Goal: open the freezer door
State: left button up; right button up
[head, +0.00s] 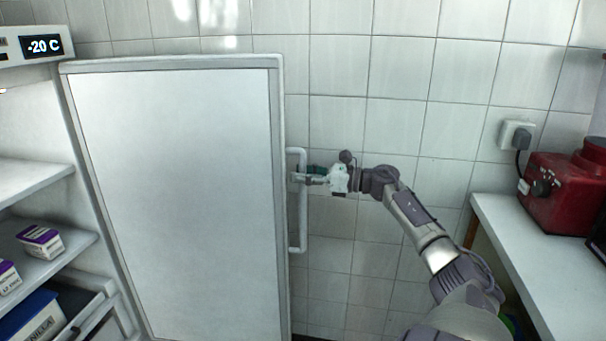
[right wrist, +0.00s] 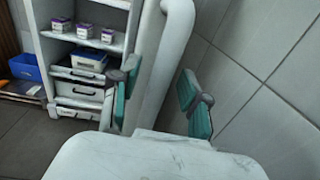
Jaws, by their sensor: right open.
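The freezer door (head: 175,200) stands swung open in the head view, its pale inner face toward me and its hinge side at the left, beside the freezer's shelves. The white bar handle (head: 303,225) is on the door's right edge. My right gripper (head: 305,178) is at the handle's upper part, reaching in from the right. In the right wrist view its teal-padded fingers are apart, with the handle (right wrist: 158,90) running between them, nearer the left finger. Contact cannot be told. My left gripper is not in view.
The freezer interior has shelves (head: 40,182) with small purple-topped boxes (head: 40,240); a display above reads -20 C. A tiled wall is behind my right arm. A counter (head: 530,250) with a red appliance (head: 565,190) stands at the right.

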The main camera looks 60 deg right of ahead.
jog(key=v, duration=1.2)
dwell(0.4)
